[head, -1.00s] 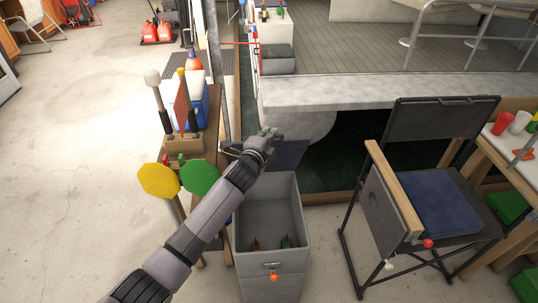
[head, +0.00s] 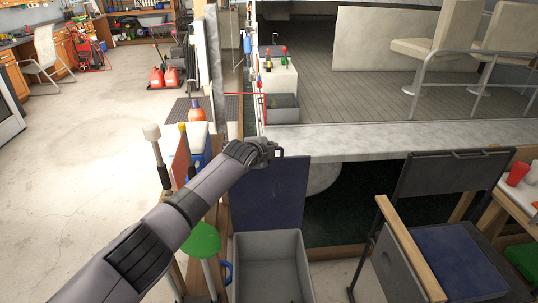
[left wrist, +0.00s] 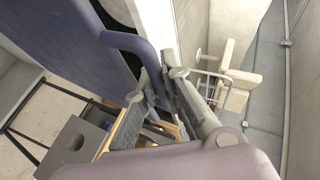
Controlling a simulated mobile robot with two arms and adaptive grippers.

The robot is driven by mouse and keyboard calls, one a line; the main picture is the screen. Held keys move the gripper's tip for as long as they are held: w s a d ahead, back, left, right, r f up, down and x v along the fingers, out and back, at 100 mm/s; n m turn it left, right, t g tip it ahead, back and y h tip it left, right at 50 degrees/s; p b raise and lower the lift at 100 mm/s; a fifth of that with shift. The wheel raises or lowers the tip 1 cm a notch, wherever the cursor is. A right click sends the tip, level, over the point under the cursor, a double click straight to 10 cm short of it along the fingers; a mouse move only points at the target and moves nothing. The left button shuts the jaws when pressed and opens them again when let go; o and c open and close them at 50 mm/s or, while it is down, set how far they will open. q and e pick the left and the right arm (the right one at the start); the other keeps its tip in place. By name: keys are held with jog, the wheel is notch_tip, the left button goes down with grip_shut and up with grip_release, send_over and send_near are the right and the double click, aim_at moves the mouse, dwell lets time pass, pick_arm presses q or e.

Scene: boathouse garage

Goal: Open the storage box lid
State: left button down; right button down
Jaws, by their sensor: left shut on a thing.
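The grey storage box (head: 238,262) stands open at the bottom middle of the head view, its near part cut off by the frame. Its dark blue lid (head: 268,200) stands roughly upright at the box's far side. My left gripper (head: 267,150) is at the lid's top edge. In the left wrist view, the lid (left wrist: 60,65) fills the upper left, and its bar handle (left wrist: 135,42) runs down to the fingers (left wrist: 170,92). The gripper is shut on this handle; the exact contact is partly hidden. My right gripper is in neither view.
A folding chair (head: 455,150) with a wooden armrest stands close on the right. A bench with tools and a green round paddle (head: 202,241) are close on the left. The pale boat edge (head: 390,137) runs behind the lid. Open floor (head: 90,130) lies further left.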

pick_arm(q)
jog(key=shift+w+r, duration=0.1)
jog(key=shift+w, duration=0.1)
dwell(0.3)
jog(key=c, duration=2)
grip_release()
jog(key=shift+o, duration=0.2)
jog(key=v, duration=1.2)
